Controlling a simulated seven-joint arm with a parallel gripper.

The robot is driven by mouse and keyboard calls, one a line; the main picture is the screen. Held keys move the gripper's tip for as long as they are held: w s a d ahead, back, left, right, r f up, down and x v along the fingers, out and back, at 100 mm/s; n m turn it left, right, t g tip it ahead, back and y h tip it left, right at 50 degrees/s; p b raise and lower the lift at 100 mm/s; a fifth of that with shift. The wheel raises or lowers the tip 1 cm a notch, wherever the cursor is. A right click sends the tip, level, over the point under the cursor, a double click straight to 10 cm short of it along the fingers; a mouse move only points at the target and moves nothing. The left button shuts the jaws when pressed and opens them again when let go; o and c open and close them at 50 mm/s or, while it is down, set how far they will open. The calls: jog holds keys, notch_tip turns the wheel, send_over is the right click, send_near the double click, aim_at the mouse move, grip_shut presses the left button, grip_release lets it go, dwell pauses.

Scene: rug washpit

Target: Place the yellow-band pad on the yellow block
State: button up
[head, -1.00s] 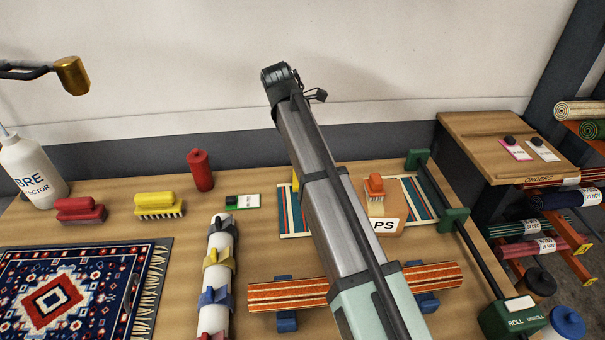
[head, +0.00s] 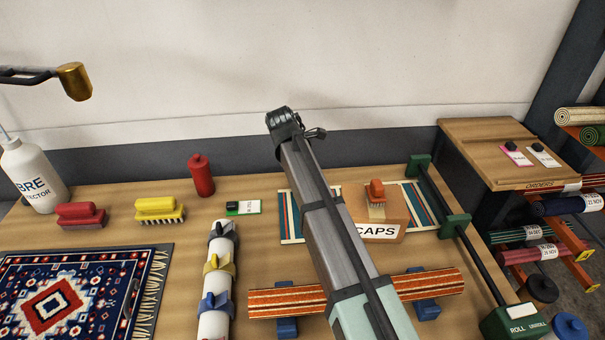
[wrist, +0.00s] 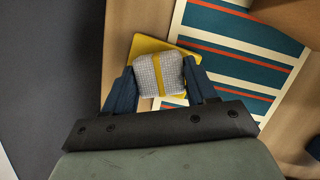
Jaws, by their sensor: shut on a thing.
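In the wrist view, my gripper (wrist: 160,83) is shut on the yellow-band pad (wrist: 146,77), a pale grey checked pad with a yellow stripe across it. The pad sits between the two dark blue fingers. The yellow block (wrist: 148,44) lies under the pad in this view, its yellow top showing beyond the pad's far edge and at its right. I cannot tell whether the pad touches the block. In the head view, my arm hides the gripper, the pad and the block.
A striped rug (head: 291,218) lies right beside the block. A CAPS box (head: 395,222) with an orange brush (head: 376,197) stands right of my arm. A striped roll (head: 282,301) lies across blue supports in front. A red bottle (head: 201,175) and yellow brush (head: 158,208) stand left.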

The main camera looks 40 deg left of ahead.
jog(key=o, duration=1)
jog(key=shift+f, duration=0.1)
jog(key=v, duration=1.2)
jog(key=shift+a, duration=0.1)
